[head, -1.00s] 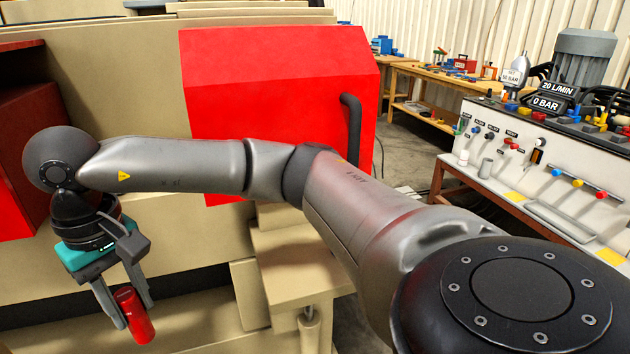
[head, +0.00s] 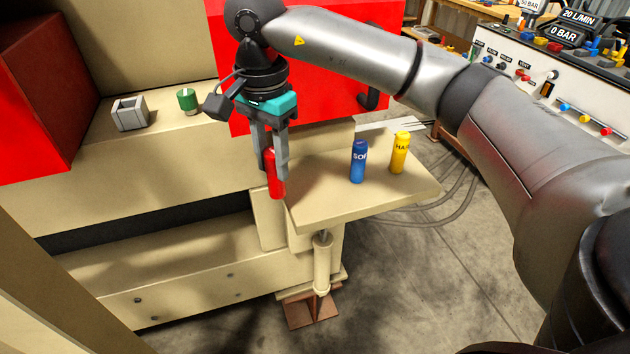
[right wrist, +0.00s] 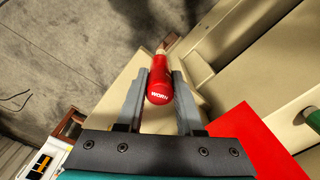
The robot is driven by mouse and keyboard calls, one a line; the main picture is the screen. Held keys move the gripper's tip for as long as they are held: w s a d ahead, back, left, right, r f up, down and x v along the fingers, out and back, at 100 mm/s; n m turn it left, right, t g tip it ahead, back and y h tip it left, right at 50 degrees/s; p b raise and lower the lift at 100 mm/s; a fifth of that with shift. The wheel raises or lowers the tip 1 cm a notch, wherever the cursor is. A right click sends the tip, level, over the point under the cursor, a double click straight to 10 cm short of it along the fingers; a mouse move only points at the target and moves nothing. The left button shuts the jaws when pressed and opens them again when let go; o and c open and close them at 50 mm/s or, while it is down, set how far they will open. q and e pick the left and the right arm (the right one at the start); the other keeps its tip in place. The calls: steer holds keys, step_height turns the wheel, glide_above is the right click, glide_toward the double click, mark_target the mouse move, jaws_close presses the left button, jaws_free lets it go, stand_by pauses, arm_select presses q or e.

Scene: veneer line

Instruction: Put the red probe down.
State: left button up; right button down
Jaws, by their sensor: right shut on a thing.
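The red probe (head: 275,182) is a short red cylinder held upright between the fingers of my right gripper (head: 272,165). In the head view its lower end hangs at the left edge of the beige shelf (head: 325,205); I cannot tell whether it touches. My left gripper is not in view.
A blue cylinder (head: 358,162) and a yellow cylinder (head: 400,153) stand on the right part of the shelf. A green cylinder (head: 188,100) and a grey block (head: 130,114) are on the ledge at left. A red panel (head: 330,60) stands behind.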

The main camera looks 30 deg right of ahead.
steer(key=w+d+r+n+p, duration=0.1)
steer(key=d+r+n+p, duration=0.5)
steer(key=n, duration=1)
steer(key=w+d+r+n+p, duration=0.2)
steer(key=d+r+n+p, duration=0.2)
steer(key=r+n, duration=0.85)
steer(key=f+n, duration=0.1)
steer(key=f, duration=0.7)
steer(key=f+n, duration=0.1)
steer(key=f, duration=0.7)
steer(key=f+n, duration=0.1)
steer(key=f, duration=0.7)
steer(key=shift+s+a, duration=0.1)
steer(key=shift+a, duration=0.15)
